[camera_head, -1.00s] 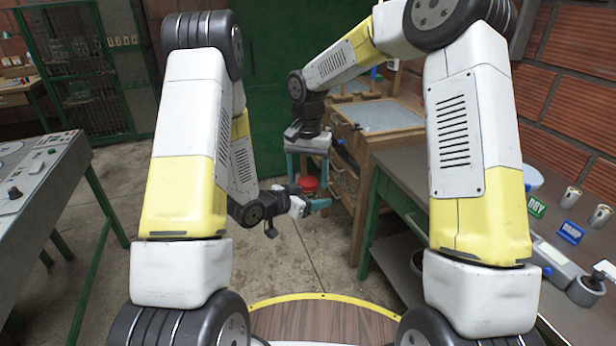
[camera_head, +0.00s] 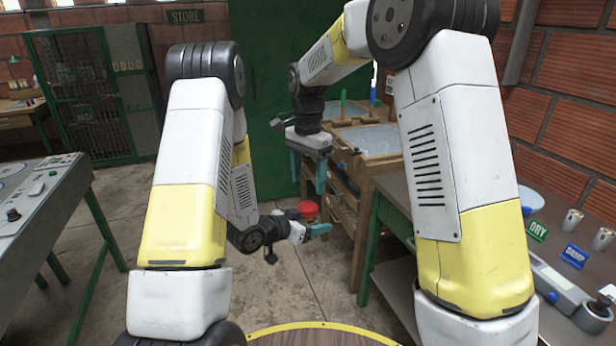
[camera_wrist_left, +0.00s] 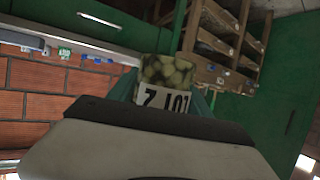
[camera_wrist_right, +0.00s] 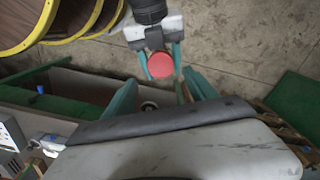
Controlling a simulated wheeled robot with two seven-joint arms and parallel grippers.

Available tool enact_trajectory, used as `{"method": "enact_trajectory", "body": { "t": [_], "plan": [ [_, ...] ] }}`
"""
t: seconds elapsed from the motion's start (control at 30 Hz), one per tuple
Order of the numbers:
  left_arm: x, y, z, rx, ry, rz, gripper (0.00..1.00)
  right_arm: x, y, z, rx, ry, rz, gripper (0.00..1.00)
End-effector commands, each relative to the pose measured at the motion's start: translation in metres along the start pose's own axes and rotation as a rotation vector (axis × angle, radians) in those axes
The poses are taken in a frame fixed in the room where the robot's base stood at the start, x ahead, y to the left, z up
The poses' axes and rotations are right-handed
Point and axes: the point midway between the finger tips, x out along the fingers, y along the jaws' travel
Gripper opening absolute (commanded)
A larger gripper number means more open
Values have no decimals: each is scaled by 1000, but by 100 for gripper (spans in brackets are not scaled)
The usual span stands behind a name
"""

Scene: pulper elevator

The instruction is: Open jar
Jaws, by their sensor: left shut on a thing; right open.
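The jar's round red lid (camera_head: 308,208) shows just above my left gripper (camera_head: 315,229) in the head view. The left gripper is shut on the jar (camera_wrist_left: 166,73), which has greenish contents and a white label reading upside down in the left wrist view. My right gripper (camera_head: 308,172) is open and empty, pointing down above the lid and apart from it. In the right wrist view, the red lid (camera_wrist_right: 160,65) lies beyond the open teal fingers of the right gripper (camera_wrist_right: 159,80), between the left gripper's fingers. The lid hides the jar's body there.
A wooden cabinet with trays (camera_head: 372,140) stands close behind the grippers. A green-legged bench (camera_head: 460,190) with DRY and DAMP signs is at right. A control table (camera_head: 40,190) stands at left. Open concrete floor (camera_head: 130,240) lies between.

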Motion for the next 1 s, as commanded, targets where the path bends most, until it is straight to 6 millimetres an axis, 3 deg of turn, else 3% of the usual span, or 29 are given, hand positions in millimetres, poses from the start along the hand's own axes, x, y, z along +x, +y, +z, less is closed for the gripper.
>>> {"method": "enact_trajectory", "body": {
  "t": [0.17,0.7,1.0],
  "plan": [
    [0,0,-1,0,1,0,0,-3,-1,0,69,1,-8,66],
    [0,0,-1,0,1,0,0,68,-1,0,73,-1,-7,66],
    [0,0,-1,0,1,0,0,74,-1,0,72,0,-9,66]
  ]
}}
